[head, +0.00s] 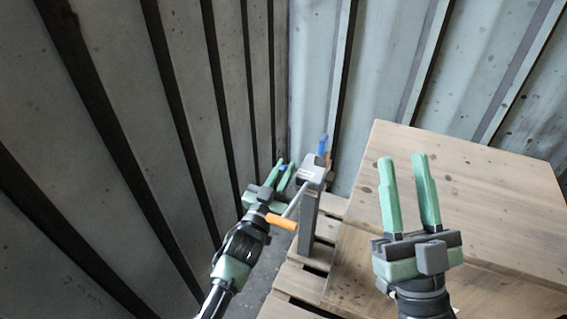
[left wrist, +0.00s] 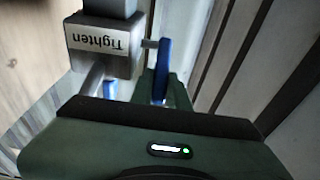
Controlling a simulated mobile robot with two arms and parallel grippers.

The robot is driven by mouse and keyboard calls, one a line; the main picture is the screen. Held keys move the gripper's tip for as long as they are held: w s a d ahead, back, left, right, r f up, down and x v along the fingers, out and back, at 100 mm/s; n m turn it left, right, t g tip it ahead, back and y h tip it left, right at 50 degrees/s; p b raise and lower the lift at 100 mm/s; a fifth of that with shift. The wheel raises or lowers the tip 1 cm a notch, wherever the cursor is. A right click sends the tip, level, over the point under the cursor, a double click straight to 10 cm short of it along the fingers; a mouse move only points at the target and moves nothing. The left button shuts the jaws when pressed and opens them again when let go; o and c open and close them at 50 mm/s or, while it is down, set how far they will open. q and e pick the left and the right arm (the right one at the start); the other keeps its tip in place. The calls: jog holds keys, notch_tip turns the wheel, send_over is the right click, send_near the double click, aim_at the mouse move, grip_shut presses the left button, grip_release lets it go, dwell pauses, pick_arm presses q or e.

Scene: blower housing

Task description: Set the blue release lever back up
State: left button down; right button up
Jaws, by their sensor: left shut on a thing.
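A grey head block (head: 313,171) tops a grey upright bar (head: 308,225). In the left wrist view the block (left wrist: 104,48) carries an upside-down label reading "Tighten". The blue release lever (left wrist: 163,68) stands beside the block on a short grey pin. Its lower part in that view lies at the green fingers of my left gripper (head: 282,167), which is shut on it. My gripper body hides what lies below. My right gripper (head: 404,160) is open and empty, fingers pointing up over the wooden surface.
An orange handle (head: 281,222) on a thin grey rod runs close to my left wrist. Another blue part (head: 322,144) stands behind the block. A wooden box (head: 470,190) fills the right, with pallet slats (head: 300,284) below. Corrugated metal walls (head: 130,110) close off left and back.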

aim_at(377, 224)
pick_arm(q)
jog(key=shift+r+p, duration=0.2)
jog(key=shift+p, duration=0.35)
jog(key=shift+f, duration=0.1)
pick_arm(e)
jog(key=w+f+g, duration=0.1)
jog(key=f, duration=0.1)
jog(key=w+f+g, duration=0.2)
jog(key=shift+w+a+f+h, duration=0.1)
jog(key=shift+h, duration=0.3)
pick_arm(q)
jog(key=c, duration=1.6)
grip_release()
jog(key=shift+c, duration=0.2)
